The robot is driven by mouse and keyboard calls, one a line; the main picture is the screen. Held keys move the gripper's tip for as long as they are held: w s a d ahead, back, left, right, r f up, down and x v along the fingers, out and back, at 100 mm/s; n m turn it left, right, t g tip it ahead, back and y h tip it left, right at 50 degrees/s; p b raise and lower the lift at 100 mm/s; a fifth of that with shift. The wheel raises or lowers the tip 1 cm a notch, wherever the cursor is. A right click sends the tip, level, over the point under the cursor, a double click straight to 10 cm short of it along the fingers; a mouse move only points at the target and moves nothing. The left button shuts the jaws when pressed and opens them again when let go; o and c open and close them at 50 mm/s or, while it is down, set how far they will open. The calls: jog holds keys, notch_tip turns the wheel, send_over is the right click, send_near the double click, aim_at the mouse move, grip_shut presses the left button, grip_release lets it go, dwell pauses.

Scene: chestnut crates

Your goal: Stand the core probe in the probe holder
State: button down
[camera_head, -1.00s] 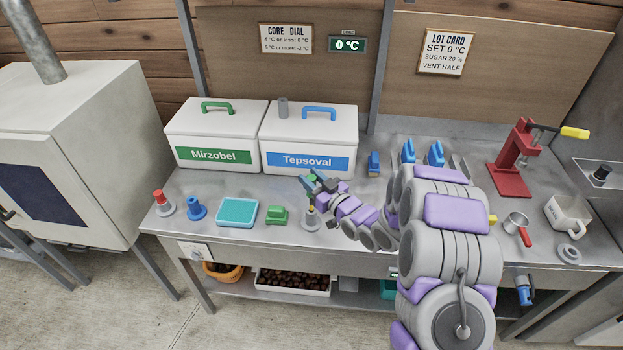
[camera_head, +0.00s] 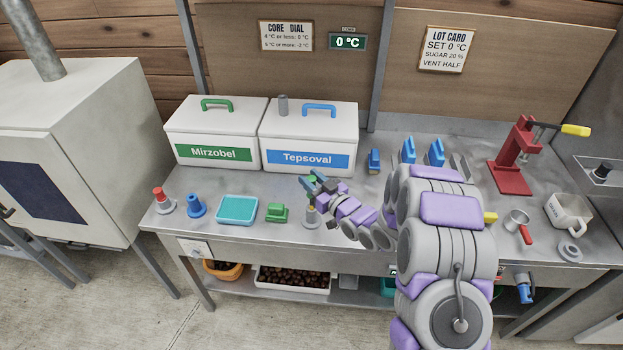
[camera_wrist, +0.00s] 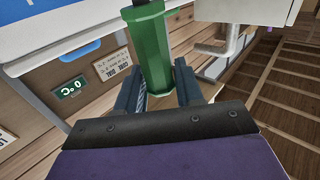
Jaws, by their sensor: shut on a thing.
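My gripper (camera_head: 316,183) is over the front middle of the bench in the head view. In the wrist view my gripper (camera_wrist: 157,72) has its two dark fingers on either side of a green faceted handle, which I take to be the core probe (camera_wrist: 152,42). Only a little green of the probe (camera_head: 312,178) shows between the jaws in the head view. A grey cone-shaped stand, apparently the probe holder (camera_head: 311,221), is directly below the gripper. A short stem shows just above it; I cannot tell whether the probe is seated in it.
The Mirzobel crate (camera_head: 214,153) and Tepsoval crate (camera_head: 307,160) stand behind. A green block (camera_head: 277,212), a teal tray (camera_head: 237,210), a blue piece (camera_head: 196,207) and a red-topped stand (camera_head: 163,202) are to the left. A red press (camera_head: 512,160) stands right.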

jog(key=shift+f+b, duration=0.75)
jog(key=shift+f, duration=2.15)
jog(key=c, duration=0.6)
grip_release()
jog(key=shift+c, duration=0.2)
jog(key=p+v, duration=0.1)
jog(key=v, duration=1.6)
jog(key=shift+d+p, duration=0.25)
jog(key=shift+p, duration=0.15)
